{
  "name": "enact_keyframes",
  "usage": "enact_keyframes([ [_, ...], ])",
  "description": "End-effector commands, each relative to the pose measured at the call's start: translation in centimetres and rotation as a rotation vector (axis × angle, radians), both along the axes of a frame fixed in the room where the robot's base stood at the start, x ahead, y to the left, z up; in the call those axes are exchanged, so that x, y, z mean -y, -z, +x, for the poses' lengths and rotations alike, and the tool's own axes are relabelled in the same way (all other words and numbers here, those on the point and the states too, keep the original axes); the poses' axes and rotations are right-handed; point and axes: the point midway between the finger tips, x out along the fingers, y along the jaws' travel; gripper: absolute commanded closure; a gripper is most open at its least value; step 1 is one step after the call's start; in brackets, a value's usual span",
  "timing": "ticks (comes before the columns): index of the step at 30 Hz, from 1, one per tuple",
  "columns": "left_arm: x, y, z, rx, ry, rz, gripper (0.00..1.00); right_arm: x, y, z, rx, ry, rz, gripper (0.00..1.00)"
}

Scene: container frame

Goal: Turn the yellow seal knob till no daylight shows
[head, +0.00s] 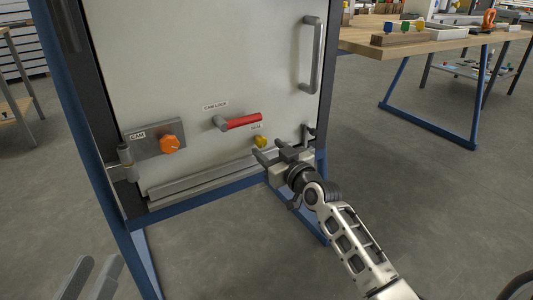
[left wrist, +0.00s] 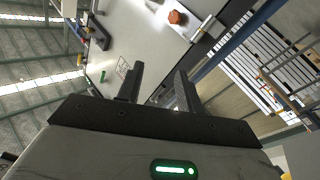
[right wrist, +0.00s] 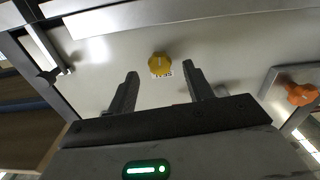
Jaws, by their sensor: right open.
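The yellow seal knob (head: 260,141) is on the lower part of the pale door panel (head: 200,60), below a SEAL label. In the right wrist view the knob (right wrist: 158,64) shows between and beyond the fingertips. My right gripper (head: 269,149) is open and empty, just in front of the knob and apart from it. Its fingers (right wrist: 160,68) stand to either side of the knob in the right wrist view. My left gripper (head: 100,260) is open and empty at the bottom left, away from the knob. I cannot make out daylight at the door's edge.
A red cam lock lever (head: 240,122) sits above the knob. An orange cam knob (head: 169,144) is on the left. A metal strip (head: 215,175) runs along the panel's bottom, above the blue frame (head: 200,201). A wooden workbench (head: 365,42) stands back right.

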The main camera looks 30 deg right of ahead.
Motion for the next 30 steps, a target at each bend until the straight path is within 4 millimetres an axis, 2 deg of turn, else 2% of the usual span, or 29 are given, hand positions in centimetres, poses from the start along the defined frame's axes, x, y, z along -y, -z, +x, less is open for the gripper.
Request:
enact_keyframes([
  [3, -0.1, -0.8, 0.3, 0.087, -0.011, 0.022, 0.64, -0.1, 0.2, 1.4, 0.001, 0.001, 0.001, 0.49],
  [6, -0.2, -1.3, 0.4, 0.125, -0.016, 0.033, 0.64, -0.1, 0.1, 2.0, 0.0, 0.0, 0.0, 0.49],
  [15, -0.2, -1.7, 0.4, 0.144, -0.019, 0.037, 0.64, -0.2, 0.0, 2.2, -0.001, 0.0, 0.0, 0.49],
  [16, -0.2, -1.7, 0.4, 0.144, -0.019, 0.037, 0.64, -0.2, 0.0, 2.2, -0.001, 0.0, 0.0, 0.52],
  [18, -0.2, -1.7, 0.4, 0.144, -0.019, 0.037, 0.64, -0.2, 0.0, 2.2, -0.001, 0.0, 0.0, 0.71],
  [21, -0.2, -1.7, 0.4, 0.143, -0.019, 0.036, 0.64, -0.1, 0.0, 2.2, -0.001, 0.0, 0.0, 0.94],
  [26, -0.2, -1.9, 0.4, 0.127, -0.014, 0.03, 0.64, -0.1, -0.2, 2.2, -0.004, 0.0, 0.025, 0.94],
  [30, 0.2, 0.7, -0.5, -0.097, 0.01, -0.024, 0.64, -0.1, -0.4, 2.2, -0.016, 0.0, 0.162, 0.93],
])
